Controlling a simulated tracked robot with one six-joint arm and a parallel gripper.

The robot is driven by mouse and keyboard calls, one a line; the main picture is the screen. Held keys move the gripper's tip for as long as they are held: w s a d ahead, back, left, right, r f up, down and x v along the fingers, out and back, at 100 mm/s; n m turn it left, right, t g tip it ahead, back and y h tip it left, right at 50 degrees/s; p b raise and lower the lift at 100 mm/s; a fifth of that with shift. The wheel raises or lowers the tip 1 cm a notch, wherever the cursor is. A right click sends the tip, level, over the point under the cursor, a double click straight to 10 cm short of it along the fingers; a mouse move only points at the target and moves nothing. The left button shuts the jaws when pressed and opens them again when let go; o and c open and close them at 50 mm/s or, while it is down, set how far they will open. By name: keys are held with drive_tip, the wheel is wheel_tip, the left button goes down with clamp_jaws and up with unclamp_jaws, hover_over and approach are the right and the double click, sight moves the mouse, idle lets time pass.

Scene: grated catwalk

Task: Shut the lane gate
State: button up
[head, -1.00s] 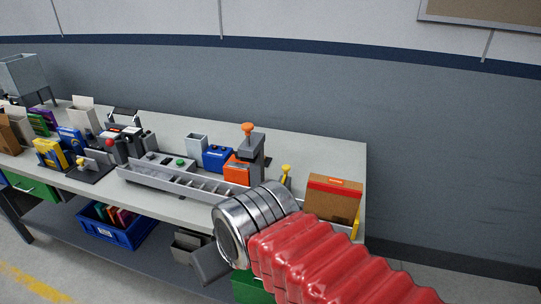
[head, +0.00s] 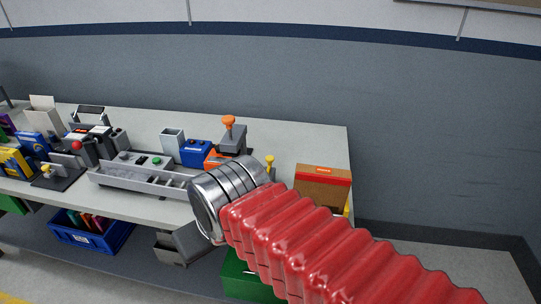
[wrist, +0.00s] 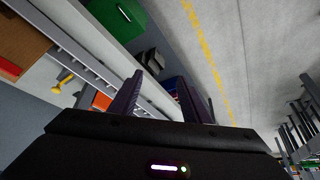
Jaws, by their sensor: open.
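The long grey lane tray (head: 140,178) lies along the front of the bench, with small compartments in it. A yellow-knobbed post (head: 269,163) stands near its right end, beyond my arm; a yellow knob also shows in the wrist view (wrist: 64,84). I cannot tell which part is the lane gate or how it stands. My gripper (wrist: 160,88) is open and empty in the wrist view, its two dark fingers apart, with the tray's rail beyond them to the left. In the head view my red sleeve and metal cuff hide the tray's right end.
On the bench (head: 310,145) stand an orange-knobbed press (head: 232,138), a blue box (head: 195,153) and a brown box (head: 322,187). A blue crate (head: 92,235) and a green drawer (head: 242,278) are below. The floor at the right is clear.

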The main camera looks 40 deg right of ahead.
drive_tip(key=w+d+m+g, duration=0.15)
drive_tip(key=w+d, duration=0.45)
drive_tip(key=d, duration=0.6)
drive_tip(key=w+d+m+g, duration=0.1)
drive_tip(key=w+d+m, duration=0.35)
drive_tip(key=d, duration=0.75)
drive_tip(key=n+t, duration=0.2)
drive_tip(key=n, duration=0.2)
approach(270, 158)
drive_tip(key=v, duration=0.5)
drive_tip(key=shift+a+r+n, duration=0.2)
drive_tip(key=shift+r+n, duration=0.3)
drive_tip(key=shift+r, duration=0.05)
drive_tip(key=shift+g, duration=0.25)
drive_tip(key=x, duration=1.4)
drive_tip(key=shift+w+d, duration=0.1)
drive_tip(key=shift+d, duration=0.1)
drive_tip(key=shift+c, duration=0.3)
